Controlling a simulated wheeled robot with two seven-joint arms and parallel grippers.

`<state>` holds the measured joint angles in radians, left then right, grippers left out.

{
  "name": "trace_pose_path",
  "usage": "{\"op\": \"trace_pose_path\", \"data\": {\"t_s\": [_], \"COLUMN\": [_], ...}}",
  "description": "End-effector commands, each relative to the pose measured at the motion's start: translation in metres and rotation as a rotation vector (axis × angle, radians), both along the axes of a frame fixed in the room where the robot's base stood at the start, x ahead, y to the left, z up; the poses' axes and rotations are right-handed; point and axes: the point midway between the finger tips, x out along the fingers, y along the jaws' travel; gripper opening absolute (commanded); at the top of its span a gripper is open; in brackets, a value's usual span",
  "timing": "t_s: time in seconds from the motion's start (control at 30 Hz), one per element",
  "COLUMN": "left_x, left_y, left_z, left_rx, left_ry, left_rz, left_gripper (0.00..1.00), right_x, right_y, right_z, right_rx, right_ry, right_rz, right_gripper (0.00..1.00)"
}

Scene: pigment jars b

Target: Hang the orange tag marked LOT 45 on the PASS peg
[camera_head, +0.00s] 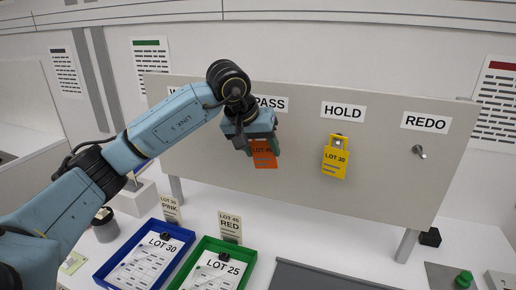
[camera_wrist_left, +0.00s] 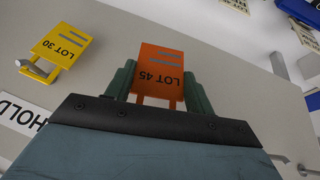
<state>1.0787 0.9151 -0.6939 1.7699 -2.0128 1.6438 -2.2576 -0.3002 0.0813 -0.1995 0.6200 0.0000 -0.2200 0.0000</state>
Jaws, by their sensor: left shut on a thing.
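The orange tag marked LOT 45 (camera_head: 264,154) is held by my left gripper (camera_head: 262,146) in front of the board, below the PASS label (camera_head: 271,104). In the left wrist view the tag (camera_wrist_left: 160,70) sits between the two green fingers of the left gripper (camera_wrist_left: 158,88), its print upside down. The PASS peg is hidden behind my gripper and the tag in the head view. I cannot tell whether the tag touches the peg. My right gripper is not in view.
A yellow LOT 30 tag (camera_head: 335,160) hangs under the HOLD label (camera_head: 344,110). The REDO peg (camera_head: 418,152) is bare. A blue tray (camera_head: 105,272) and a green tray (camera_head: 207,243) hold papers below the board (camera_head: 380,194). A dark mat (camera_head: 310,278) lies right of them.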

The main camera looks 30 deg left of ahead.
Motion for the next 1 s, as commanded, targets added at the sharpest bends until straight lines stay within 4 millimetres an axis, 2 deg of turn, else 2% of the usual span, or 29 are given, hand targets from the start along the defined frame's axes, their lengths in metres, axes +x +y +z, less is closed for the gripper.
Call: {"op": "trace_pose_path", "data": {"t_s": [0.6,1.0], "left_x": [0.036,0.049], "left_y": [0.008,0.012], "left_z": [-0.002,-0.010], "left_rx": [0.000,0.001], "left_ry": [0.001,0.000], "left_rz": [0.000,0.000], "left_gripper": [0.33,0.33], "right_x": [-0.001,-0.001], "right_y": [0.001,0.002], "right_z": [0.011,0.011], "right_rx": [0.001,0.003], "right_ry": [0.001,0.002], "right_rz": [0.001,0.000], "right_gripper": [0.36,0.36]}}
